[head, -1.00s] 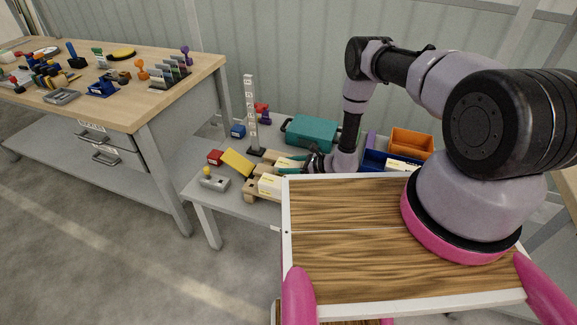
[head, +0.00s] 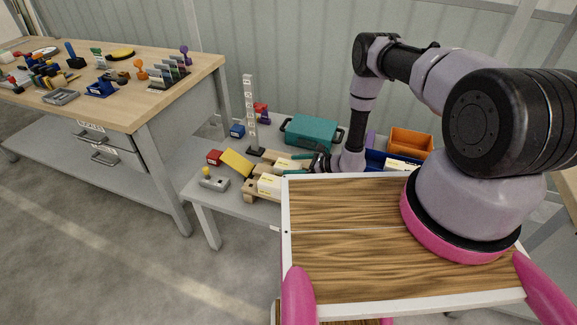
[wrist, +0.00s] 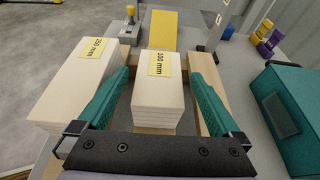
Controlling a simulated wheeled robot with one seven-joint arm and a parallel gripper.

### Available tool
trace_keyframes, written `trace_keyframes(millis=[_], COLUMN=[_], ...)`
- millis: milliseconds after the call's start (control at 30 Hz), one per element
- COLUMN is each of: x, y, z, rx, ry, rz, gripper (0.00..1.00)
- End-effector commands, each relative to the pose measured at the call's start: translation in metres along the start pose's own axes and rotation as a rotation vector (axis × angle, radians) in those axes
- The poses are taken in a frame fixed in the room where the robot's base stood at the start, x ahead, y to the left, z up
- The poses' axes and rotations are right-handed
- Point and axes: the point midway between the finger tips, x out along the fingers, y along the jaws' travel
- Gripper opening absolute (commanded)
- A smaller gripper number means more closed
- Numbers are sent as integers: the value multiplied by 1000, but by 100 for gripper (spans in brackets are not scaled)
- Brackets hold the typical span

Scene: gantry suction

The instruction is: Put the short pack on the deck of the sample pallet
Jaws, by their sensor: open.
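The short pack (wrist: 158,97) is a cream stack with a yellow "100 mm" label. It lies on the wooden pallet (wrist: 207,70), and in the head view the pack (head: 287,164) is on the pallet's far side. My gripper (wrist: 160,92) is open, with its teal fingers on either side of the short pack and a visible gap on each side. In the head view my gripper (head: 303,168) is at the pack's right end. A longer labelled pack (wrist: 75,80) lies parallel to it on the left; it also shows in the head view (head: 269,185).
A yellow sloped block (wrist: 178,28) and a grey fixture with a yellow knob (wrist: 129,33) stand beyond the pallet. A teal case (head: 312,131) stands behind. An orange bin (head: 411,141) and a blue bin (head: 375,160) are to the right. A white post (head: 250,110) rises nearby.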

Motion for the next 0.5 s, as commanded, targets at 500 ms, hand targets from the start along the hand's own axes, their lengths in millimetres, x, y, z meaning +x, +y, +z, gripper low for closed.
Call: trace_keyframes(millis=[500], x=[-89], y=[0], z=[0], rx=[1], ry=[-1], rz=[0], gripper=[100])
